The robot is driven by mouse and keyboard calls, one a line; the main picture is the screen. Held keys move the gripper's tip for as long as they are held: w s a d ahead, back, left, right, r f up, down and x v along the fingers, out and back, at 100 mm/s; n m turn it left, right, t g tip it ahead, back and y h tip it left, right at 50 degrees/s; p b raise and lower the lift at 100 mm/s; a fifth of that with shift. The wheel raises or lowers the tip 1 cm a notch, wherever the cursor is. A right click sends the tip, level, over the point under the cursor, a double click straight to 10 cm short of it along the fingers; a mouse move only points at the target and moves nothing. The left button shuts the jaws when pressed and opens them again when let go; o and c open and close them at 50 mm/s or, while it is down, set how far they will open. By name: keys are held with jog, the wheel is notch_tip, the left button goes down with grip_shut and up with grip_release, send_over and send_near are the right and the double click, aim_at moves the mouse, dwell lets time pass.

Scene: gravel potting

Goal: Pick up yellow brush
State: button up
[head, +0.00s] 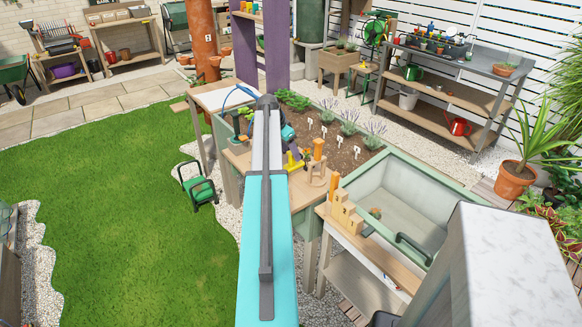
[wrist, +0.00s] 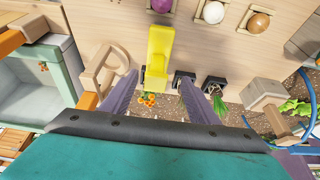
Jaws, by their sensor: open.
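A yellow object, which I take for the yellow brush (wrist: 159,52), shows in the wrist view over a light wooden board. Its bristles cannot be made out. My gripper (wrist: 163,76) is open, with its two purple-grey fingers on either side of the brush's near end; I cannot tell whether either finger touches it. In the head view the brush (head: 293,161) is a small yellow shape on the wooden work surface at the edge of the planting bed, just beyond my arm. My gripper (head: 291,143) is partly hidden there behind my arm.
In the wrist view a wooden holder (wrist: 105,70) stands left of the brush, and a wooden block (wrist: 265,93) stands at right. Purple, white and brown balls (wrist: 213,12) sit in small frames beyond. A green-rimmed basin (head: 395,215) lies right in the head view.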

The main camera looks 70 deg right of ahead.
jog(key=shift+f, duration=0.25)
jog(key=shift+s+d, duration=0.1)
jog(key=shift+a+p+x, duration=0.25)
jog(key=shift+p+x, duration=0.35)
jog(key=shift+x, duration=0.6)
jog(key=shift+p+x, duration=0.3)
jog(key=shift+x, duration=1.2)
jog(key=shift+s, duration=0.1)
jog(key=shift+c, duration=0.2)
jog(key=c, duration=1.2)
jog(key=shift+o, duration=0.2)
jog(key=shift+r, duration=0.1)
jog(key=shift+r+b, duration=1.1)
jog(key=shift+r, duration=3.85)
